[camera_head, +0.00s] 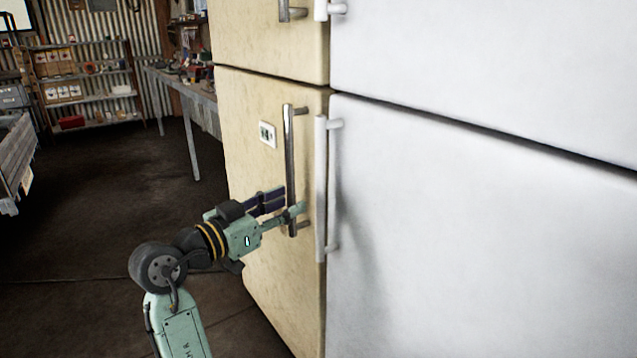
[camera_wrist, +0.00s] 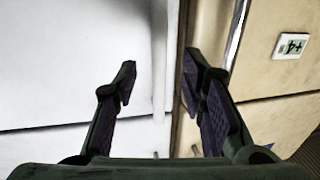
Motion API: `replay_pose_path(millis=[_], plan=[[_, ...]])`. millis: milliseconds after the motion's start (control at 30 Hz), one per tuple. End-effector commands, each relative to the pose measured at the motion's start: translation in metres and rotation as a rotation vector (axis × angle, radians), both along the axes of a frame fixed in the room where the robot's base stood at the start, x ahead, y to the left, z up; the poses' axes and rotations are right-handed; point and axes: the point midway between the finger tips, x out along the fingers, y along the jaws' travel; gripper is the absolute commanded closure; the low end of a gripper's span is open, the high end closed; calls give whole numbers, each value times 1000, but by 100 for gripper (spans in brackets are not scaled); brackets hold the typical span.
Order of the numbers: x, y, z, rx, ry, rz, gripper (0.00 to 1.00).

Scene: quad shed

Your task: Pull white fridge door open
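The white fridge door (camera_head: 480,220) fills the right of the head view, closed, with a white vertical bar handle (camera_head: 321,190) along its left edge. In the wrist view the white door (camera_wrist: 60,70) is on the left, and its handle (camera_wrist: 159,60) shows in the gap between the fingers. My gripper (camera_head: 291,200) is open and empty, left of the white handle and overlapping the lower chrome handle in the head view. In the wrist view the fingers (camera_wrist: 156,76) stand apart on either side of the white handle's line. I cannot tell the remaining depth to it.
A cream fridge (camera_head: 265,210) stands directly left of the white one, with a chrome bar handle (camera_head: 289,150) close to my fingers. An upper white door (camera_head: 500,65) is above. A workbench (camera_head: 180,82) and shelves (camera_head: 90,85) stand behind. The floor (camera_head: 100,240) at left is clear.

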Motion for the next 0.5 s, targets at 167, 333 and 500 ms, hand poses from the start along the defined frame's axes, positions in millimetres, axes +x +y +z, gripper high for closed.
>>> replay_pose_path(millis=[167, 333, 500], plan=[[19, -20, 2, 1, 2, -5, 62], [44, -42, 2, -2, 3, -2, 62], [64, -59, 2, -1, 1, 0, 62]])
